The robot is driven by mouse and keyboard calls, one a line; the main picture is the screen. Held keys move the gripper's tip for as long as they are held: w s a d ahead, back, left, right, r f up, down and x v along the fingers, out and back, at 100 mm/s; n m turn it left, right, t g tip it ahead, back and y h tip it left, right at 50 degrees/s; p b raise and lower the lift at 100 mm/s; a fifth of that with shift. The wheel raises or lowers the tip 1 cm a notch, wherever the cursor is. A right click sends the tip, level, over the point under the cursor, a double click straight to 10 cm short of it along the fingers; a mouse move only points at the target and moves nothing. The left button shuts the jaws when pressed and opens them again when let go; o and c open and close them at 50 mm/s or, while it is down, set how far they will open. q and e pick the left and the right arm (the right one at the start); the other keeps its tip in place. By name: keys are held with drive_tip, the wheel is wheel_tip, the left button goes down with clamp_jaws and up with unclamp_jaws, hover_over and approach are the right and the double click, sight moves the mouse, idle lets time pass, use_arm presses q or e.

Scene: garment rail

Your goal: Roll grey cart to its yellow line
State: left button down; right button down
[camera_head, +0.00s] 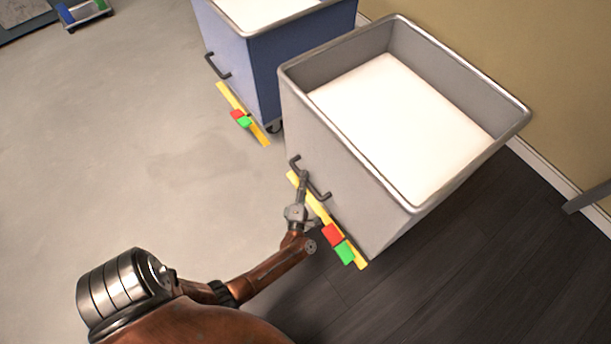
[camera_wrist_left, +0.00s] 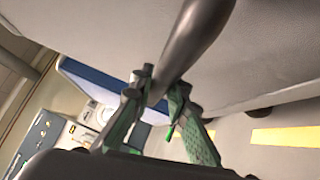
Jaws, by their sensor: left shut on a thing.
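The grey cart (camera_head: 325,150) is an open bin with a white inside floor, standing against the wall side in the head view. Its dark handle (camera_head: 319,192) is on the front face; in the left wrist view the handle bar (camera_wrist_left: 190,45) runs between my fingers. My left gripper (camera_head: 302,179) is shut on this handle; its green-padded fingers (camera_wrist_left: 160,97) show in the wrist view. A yellow line (camera_head: 307,194) lies on the floor along the cart's front lower edge, with red and green marks on it. My right gripper is not in view.
A blue cart (camera_head: 262,75) stands close on the left of the grey cart, with its own yellow line (camera_head: 258,132) in front. A wall (camera_head: 500,60) with a white baseboard is behind.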

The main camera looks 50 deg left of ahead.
use_arm(q)
drive_tip(key=shift+w+d+f, duration=0.1)
drive_tip(key=shift+w+d, duration=0.05)
drive_tip(key=shift+w, duration=0.1)
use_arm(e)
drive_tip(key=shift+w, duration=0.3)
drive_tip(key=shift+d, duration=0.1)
use_arm(q)
drive_tip(key=c, duration=1.8)
unclamp_jaws()
drive_tip(key=shift+s, duration=0.1)
drive_tip(key=shift+c, duration=0.2)
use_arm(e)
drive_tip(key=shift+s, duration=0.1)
